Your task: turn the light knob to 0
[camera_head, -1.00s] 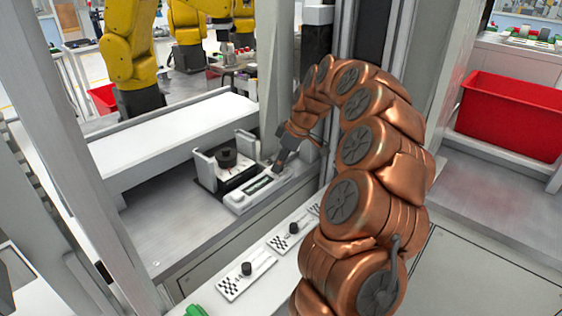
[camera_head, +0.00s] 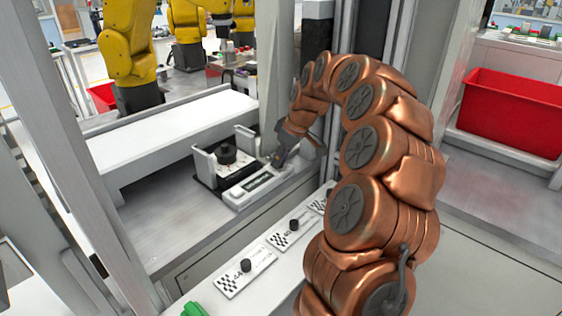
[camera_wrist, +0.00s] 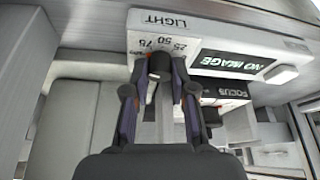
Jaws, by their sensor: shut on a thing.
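The light knob (camera_wrist: 160,63) is a small dark knob on a white panel (camera_wrist: 134,40) marked LIGHT, with 75, 50 and 25 printed beside it. My gripper (camera_wrist: 160,82) is shut on the knob, one finger on each side of it. In the head view my gripper (camera_head: 279,160) reaches down to the right end of the white unit (camera_head: 240,196) on the grey bench. There the knob is hidden by the fingers. The knob's pointer and the 0 mark cannot be made out.
A black round knob (camera_head: 227,153) on a bracketed stand is left of my gripper. A NO IMAGE display (camera_wrist: 235,62) and a FOCUS label (camera_wrist: 225,92) are close by. Several checkered plates with black knobs (camera_head: 246,265) line the front ledge. A grey post (camera_head: 316,40) rises behind my wrist.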

